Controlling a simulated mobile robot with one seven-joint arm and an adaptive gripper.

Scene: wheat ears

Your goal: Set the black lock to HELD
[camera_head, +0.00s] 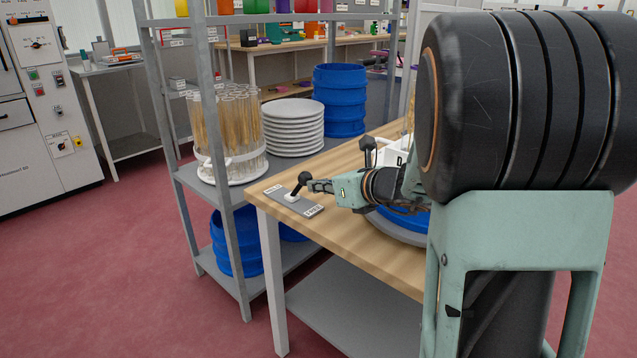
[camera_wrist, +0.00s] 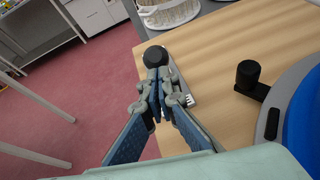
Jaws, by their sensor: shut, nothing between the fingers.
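The black lock is a lever with a round black knob (camera_head: 305,178) on a grey plate (camera_head: 293,203) at the near left corner of the wooden table. The lever rises from a pale pivot and leans toward the right in the head view. My gripper (camera_head: 314,186) is shut and empty, right beside the knob. In the wrist view the knob (camera_wrist: 155,56) is just beyond my closed fingertips (camera_wrist: 157,76); I cannot tell whether they touch.
A second black knob (camera_wrist: 248,74) stands beside a round grey-rimmed blue pan (camera_wrist: 300,115), right of my gripper. A shelf behind holds wheat ears in clear tubes (camera_head: 228,130), stacked white plates (camera_head: 292,128) and blue drums (camera_head: 339,100). The table's left edge is close; red floor is open beyond.

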